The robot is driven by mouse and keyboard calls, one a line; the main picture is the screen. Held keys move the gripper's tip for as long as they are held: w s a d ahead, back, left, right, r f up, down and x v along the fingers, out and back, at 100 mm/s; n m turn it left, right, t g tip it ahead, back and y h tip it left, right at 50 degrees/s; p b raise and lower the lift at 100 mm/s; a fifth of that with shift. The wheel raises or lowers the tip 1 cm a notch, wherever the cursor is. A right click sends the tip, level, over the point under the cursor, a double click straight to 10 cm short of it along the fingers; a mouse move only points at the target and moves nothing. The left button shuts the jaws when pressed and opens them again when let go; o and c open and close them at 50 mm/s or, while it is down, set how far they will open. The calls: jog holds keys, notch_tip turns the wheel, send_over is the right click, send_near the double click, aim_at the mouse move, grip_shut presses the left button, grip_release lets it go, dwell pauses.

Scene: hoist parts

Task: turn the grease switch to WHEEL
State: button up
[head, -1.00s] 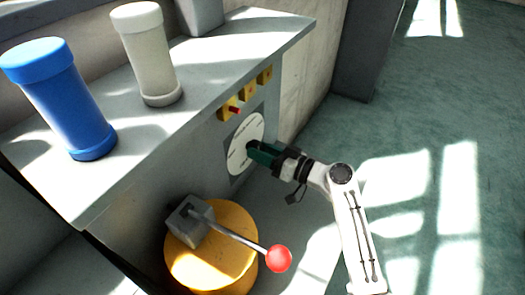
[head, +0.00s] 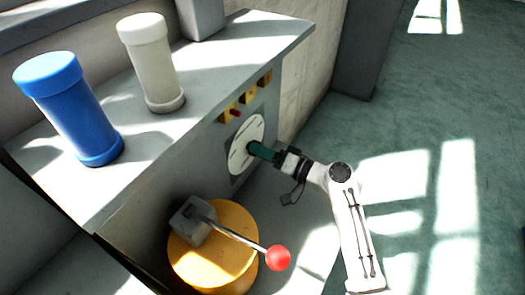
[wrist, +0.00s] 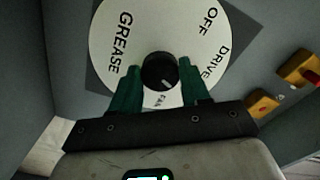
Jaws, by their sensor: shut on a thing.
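The grease switch is a black round knob (wrist: 159,72) at the middle of a white dial plate (wrist: 105,45) in the wrist view. The plate reads GREASE, OFF and DRIVE; a small word below the knob is hard to read, and the plate's lower part is hidden. I cannot read WHEEL anywhere. A pale mark on the knob points down, slightly right, near the small word. My gripper (wrist: 160,75) has its green fingers on either side of the knob, shut on it. In the head view, my gripper (head: 252,149) reaches the dial plate (head: 240,152) on the panel front.
Yellow blocks (head: 247,96), one with a red button, sit above the dial. A lever with a red ball (head: 278,258) stands on a yellow drum (head: 215,270) below left. Blue (head: 75,115) and pale (head: 152,65) cylinders stand on the cabinet top. Floor at right is clear.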

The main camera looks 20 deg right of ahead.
dwell(0.3)
jog(key=o, duration=1.1)
jog(key=shift+c, duration=0.2)
jog(key=v, duration=1.1)
